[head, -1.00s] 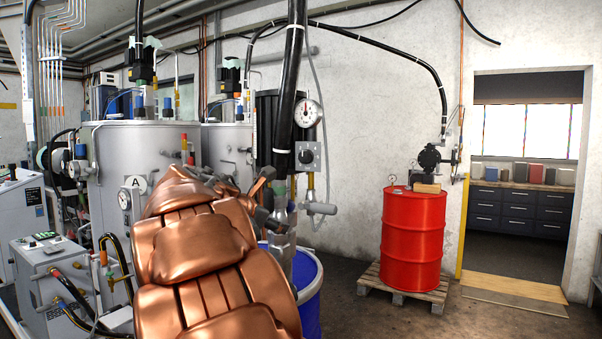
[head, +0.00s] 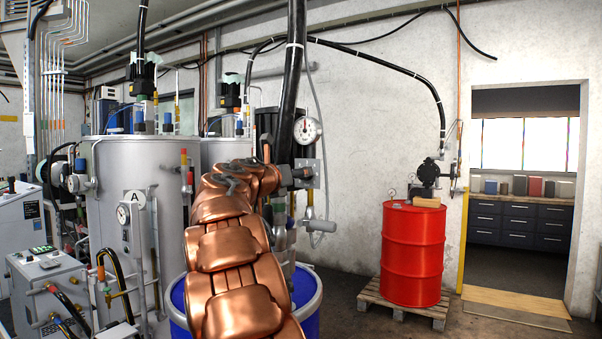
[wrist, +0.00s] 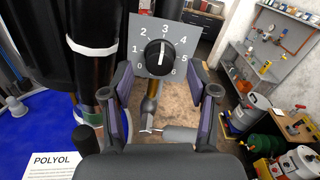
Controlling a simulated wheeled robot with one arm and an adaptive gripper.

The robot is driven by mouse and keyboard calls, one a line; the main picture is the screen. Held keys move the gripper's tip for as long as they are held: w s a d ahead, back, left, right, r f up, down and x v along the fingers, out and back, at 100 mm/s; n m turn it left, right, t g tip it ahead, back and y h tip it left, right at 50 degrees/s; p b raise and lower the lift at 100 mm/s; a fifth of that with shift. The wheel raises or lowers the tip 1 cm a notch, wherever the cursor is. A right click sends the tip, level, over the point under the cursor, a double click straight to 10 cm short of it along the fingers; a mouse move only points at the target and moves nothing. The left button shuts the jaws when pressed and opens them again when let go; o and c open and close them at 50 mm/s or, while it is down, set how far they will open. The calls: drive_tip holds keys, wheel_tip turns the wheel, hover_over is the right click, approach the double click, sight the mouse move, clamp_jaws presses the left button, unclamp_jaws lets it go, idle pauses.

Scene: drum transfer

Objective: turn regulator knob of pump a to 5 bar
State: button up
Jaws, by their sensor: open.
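The black regulator knob (wrist: 158,54) sits on a grey plate (wrist: 142,27) marked 0 to 6 in the wrist view. Its white mark stands nearly upright; I cannot tell exactly which number it indicates. My gripper (wrist: 160,76) is open, its two dark, purple-padded fingers to the left and right below the knob, holding nothing. In the head view my gripper (head: 298,176) is up at the plate (head: 310,172) and hides the knob. A round white pressure gauge (head: 307,130) is just above it.
A thick black hose (head: 296,60) runs beside the plate. A valve pipe (wrist: 180,134) lies below the knob in the wrist view. A blue drum (head: 308,290) stands under my arm. A red drum (head: 412,255) on a pallet stands right, with open floor between.

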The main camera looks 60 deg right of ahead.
drive_tip(key=d, duration=0.3)
drive_tip(key=shift+w+d, duration=0.1)
